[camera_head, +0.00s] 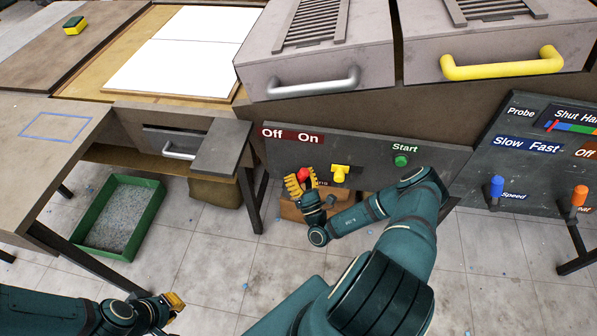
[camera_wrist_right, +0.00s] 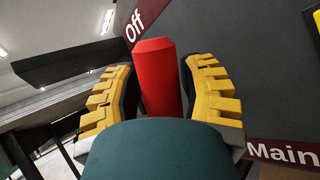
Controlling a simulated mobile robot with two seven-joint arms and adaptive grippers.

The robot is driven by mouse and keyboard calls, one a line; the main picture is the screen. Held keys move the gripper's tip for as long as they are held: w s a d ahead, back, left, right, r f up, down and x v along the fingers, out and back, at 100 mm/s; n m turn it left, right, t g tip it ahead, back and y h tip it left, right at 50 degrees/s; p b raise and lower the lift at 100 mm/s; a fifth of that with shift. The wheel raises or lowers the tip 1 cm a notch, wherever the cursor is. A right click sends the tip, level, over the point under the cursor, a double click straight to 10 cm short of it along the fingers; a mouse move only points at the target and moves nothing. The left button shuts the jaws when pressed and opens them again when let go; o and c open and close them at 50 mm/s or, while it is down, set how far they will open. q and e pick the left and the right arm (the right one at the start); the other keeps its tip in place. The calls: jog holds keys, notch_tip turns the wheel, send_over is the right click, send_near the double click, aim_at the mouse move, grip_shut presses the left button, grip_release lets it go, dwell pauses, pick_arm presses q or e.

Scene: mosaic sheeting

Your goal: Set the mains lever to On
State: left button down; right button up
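The mains lever has a red handle (camera_head: 304,174) on the dark panel, below the dark red "Off" and "On" labels in the head view. In the right wrist view the red lever (camera_wrist_right: 157,75) stands between the yellow fingers, with the "Off" label (camera_wrist_right: 143,18) beside its top. My right gripper (camera_head: 303,183) has its fingers close on both sides of the lever and looks shut on it. The lever's base is hidden behind my gripper. My left gripper (camera_head: 174,302) is low at the left over the floor, away from the panel; its finger opening is unclear.
A yellow knob (camera_head: 340,173) sits right of the lever, and a green Start button (camera_head: 400,161) is further right. Another panel has a blue lever (camera_head: 496,187) and an orange lever (camera_head: 579,196). A green tray (camera_head: 150,222) stands on the floor at left.

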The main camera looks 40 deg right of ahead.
jog(key=shift+o, duration=1.1)
jog(key=shift+d+r, duration=0.1)
jog(key=shift+r, duration=0.05)
jog(key=v, duration=1.2)
jog(key=shift+w, duration=0.1)
